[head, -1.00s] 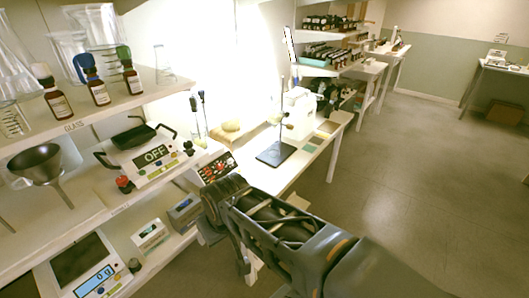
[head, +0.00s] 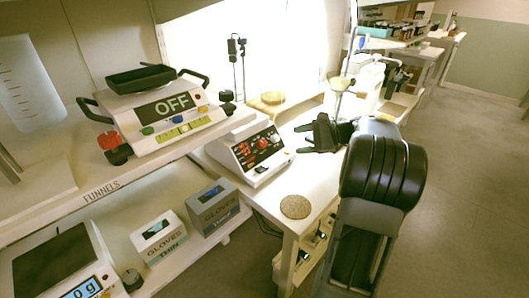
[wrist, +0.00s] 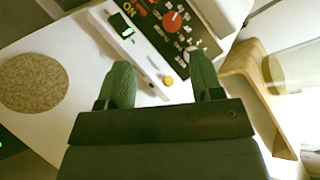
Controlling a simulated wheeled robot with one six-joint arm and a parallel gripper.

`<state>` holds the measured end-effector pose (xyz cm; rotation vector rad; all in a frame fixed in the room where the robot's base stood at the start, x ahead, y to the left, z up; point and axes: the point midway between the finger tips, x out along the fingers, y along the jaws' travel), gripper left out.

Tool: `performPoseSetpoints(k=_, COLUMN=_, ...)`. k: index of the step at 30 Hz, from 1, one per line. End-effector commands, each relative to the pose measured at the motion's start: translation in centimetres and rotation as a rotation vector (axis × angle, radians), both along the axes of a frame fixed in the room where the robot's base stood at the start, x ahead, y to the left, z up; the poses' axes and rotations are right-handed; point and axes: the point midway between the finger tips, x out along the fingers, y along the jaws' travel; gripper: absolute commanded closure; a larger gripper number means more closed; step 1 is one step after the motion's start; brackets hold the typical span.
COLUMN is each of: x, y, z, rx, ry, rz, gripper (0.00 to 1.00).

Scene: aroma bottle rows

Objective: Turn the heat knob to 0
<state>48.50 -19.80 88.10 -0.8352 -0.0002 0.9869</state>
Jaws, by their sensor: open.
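A white hot-plate-like device (head: 222,152) stands on the white bench, with a sloped black control panel (head: 255,150). The panel has a red knob (head: 263,143) and red markings beside it. In the wrist view the red knob (wrist: 173,21) shows near the top, beyond my fingers, with a green-lit switch (wrist: 121,25) to its left. The knob's pointer setting and label are too small to read. My gripper (head: 303,138) is open and empty, just right of the device. Its two fingers (wrist: 160,60) point toward the panel and are apart from the knob.
A round cork mat (head: 295,206) lies on the bench front. A scale reading OFF (head: 165,110) sits on the shelf at left, above glove boxes (head: 213,205). A stand with a funnel (head: 341,82) rises behind my gripper. The floor at right is clear.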

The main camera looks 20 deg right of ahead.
Motion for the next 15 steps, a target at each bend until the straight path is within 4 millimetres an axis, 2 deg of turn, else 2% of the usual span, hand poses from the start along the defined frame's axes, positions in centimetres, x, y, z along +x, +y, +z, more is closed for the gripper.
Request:
performPoseSetpoints(k=2, x=0.2, y=-1.3, z=-0.9, rx=0.037, ry=-0.013, rz=-0.03, gripper=0.4)
performPoseSetpoints(k=5, x=0.6, y=-1.7, z=-1.2, rx=0.059, ry=-0.021, rz=-0.048, gripper=0.4)
performPoseSetpoints(k=8, x=1.4, y=-1.0, z=-1.6, rx=0.064, ry=-0.022, rz=-0.053, gripper=0.4)
performPoseSetpoints(k=15, x=4.2, y=2.2, z=-3.0, rx=0.062, ry=-0.022, rz=-0.059, gripper=0.4)
